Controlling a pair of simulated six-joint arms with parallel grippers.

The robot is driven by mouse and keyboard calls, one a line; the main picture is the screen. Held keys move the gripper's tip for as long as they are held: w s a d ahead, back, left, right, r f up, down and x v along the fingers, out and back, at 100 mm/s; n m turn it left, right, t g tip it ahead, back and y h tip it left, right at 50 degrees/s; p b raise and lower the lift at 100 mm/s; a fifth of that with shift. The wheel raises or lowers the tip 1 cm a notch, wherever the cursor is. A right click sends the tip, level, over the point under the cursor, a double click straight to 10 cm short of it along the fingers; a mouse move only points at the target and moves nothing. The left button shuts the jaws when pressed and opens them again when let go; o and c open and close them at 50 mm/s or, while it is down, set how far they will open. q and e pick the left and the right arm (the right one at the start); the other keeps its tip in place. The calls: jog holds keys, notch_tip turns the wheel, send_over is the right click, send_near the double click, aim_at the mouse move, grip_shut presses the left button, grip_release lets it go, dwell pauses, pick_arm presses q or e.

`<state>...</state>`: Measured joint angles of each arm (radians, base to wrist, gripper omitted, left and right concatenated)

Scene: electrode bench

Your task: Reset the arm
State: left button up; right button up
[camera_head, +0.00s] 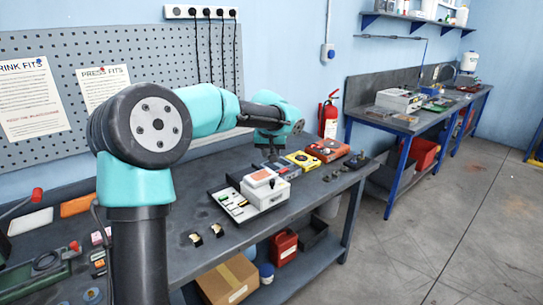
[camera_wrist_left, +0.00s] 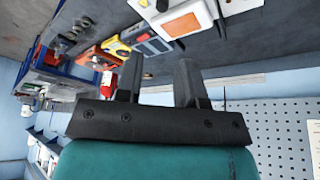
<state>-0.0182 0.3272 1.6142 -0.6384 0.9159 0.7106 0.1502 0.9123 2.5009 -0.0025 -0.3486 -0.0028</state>
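My left arm rises at the front of the head view and bends over the bench (camera_head: 215,262) to the right. Its gripper (camera_head: 271,155) hangs beyond the white box with the orange top (camera_head: 265,185), small and partly hidden by the wrist. In the left wrist view the two dark fingers (camera_wrist_left: 160,60) stand apart with nothing between them, so the gripper is open and empty. The same white box shows near the top of that view (camera_wrist_left: 180,19). My right gripper is in neither view.
A black tray (camera_head: 229,207) with small parts lies by the white box. A yellow meter (camera_head: 301,160) and an orange device (camera_head: 328,150) sit farther right. Two small pieces (camera_head: 206,235) lie near the front edge. A grey pegboard (camera_head: 60,165) stands behind the bench.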

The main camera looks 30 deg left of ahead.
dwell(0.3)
pick_arm(q)
jog(key=s+d+f+m+g+h, duration=0.15)
jog(key=d+f, duration=0.25)
jog(key=f, duration=0.6)
jog(key=s+d+f+m+h, duration=0.15)
jog(key=d+f, duration=0.25)
jog(key=f, duration=0.5)
jog(key=s+d+f+h, duration=0.1)
jog(key=s+d+f, duration=0.15)
jog(key=f, duration=0.75)
jog(key=s+d+f+g, duration=0.1)
jog(key=s+d+f, duration=0.3)
jog(key=s+f, duration=0.5)
jog(key=s+d+f+h, duration=0.1)
jog(key=s+d+f, duration=0.3)
jog(key=s+f, duration=0.6)
jog(key=s, duration=0.4)
jog(key=shift+s+f+g+h, duration=0.25)
jog(key=shift+s+g+h, duration=0.05)
jog(key=shift+s+g, duration=0.1)
jog(key=shift+a, duration=0.1)
